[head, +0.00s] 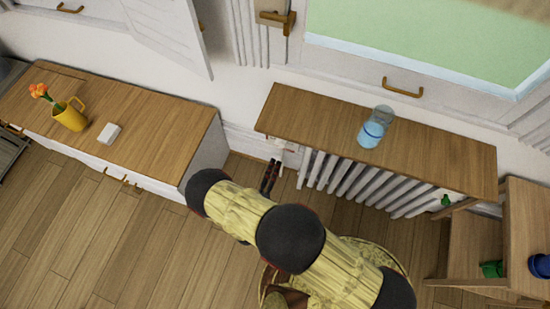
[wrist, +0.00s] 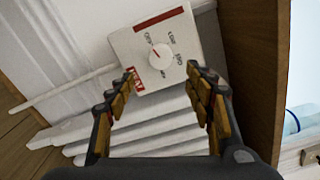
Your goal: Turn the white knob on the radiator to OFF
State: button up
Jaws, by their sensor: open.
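In the wrist view a white knob (wrist: 161,51) sits on a pale control box (wrist: 122,44) with red strips. Small labels surround the knob, too blurred to read surely; a small red mark shows on its left side. The ribbed white radiator (head: 350,185) is under a wooden shelf; its ribs show below the box in the wrist view (wrist: 160,125). My gripper (wrist: 163,78) is open and empty, its fingertips apart on either side of the box's lower part, short of the knob. In the head view my gripper (head: 270,176) is at the radiator's left end; the knob is not clear there.
A wooden-topped cabinet (head: 160,125) with a yellow jug (head: 70,118) and white block (head: 109,133) stands left. A wooden stand (head: 525,230) is at right. Floor (head: 120,230) is open at left.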

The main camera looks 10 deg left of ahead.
jog(key=shift+s, duration=1.2)
jog(key=shift+a, duration=0.1)
